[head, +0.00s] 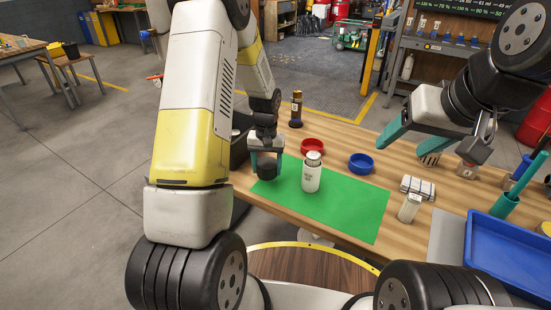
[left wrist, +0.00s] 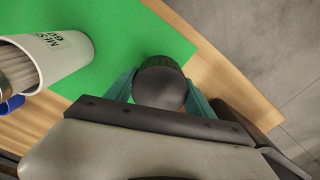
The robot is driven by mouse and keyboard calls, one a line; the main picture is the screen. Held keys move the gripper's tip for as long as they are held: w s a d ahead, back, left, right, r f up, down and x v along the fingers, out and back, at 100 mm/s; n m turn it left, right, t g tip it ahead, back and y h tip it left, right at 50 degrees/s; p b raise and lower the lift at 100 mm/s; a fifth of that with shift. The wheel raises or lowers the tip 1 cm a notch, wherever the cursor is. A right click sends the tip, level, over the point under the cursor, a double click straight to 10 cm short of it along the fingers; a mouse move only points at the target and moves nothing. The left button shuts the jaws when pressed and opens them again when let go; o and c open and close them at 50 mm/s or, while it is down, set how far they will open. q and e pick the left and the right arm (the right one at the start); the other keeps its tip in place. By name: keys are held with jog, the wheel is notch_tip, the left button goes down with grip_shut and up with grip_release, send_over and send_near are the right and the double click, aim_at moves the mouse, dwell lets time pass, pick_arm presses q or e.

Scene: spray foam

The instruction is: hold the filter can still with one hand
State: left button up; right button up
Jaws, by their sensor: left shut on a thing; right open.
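The white filter can (head: 311,178) stands upright on the green mat (head: 352,212), with a grey ribbed part showing at its top. Dark lettering shows on its side in the left wrist view (left wrist: 66,58). My left gripper (head: 266,163) is to the left of the can, apart from it. It is shut on a dark round piece (head: 268,177), which looks like a cap and shows between the teal fingers in the left wrist view (left wrist: 160,85). My right gripper (head: 415,142) is open and empty above the table's right part, well away from the can.
A red dish (head: 312,145) and a blue dish (head: 361,164) stand behind the can. A dark bottle (head: 296,110) stands at the back. To the right are a folded cloth (head: 418,187), a small white jar (head: 409,208) and a blue tray (head: 510,262). The mat's right part is clear.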

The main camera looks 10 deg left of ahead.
pick_arm(q)
jog(key=s+d+r, duration=0.1)
jog(key=s+d, duration=0.2)
jog(key=s, duration=1.2)
jog(key=shift+s+r, duration=0.25)
jog(key=shift+s, duration=0.15)
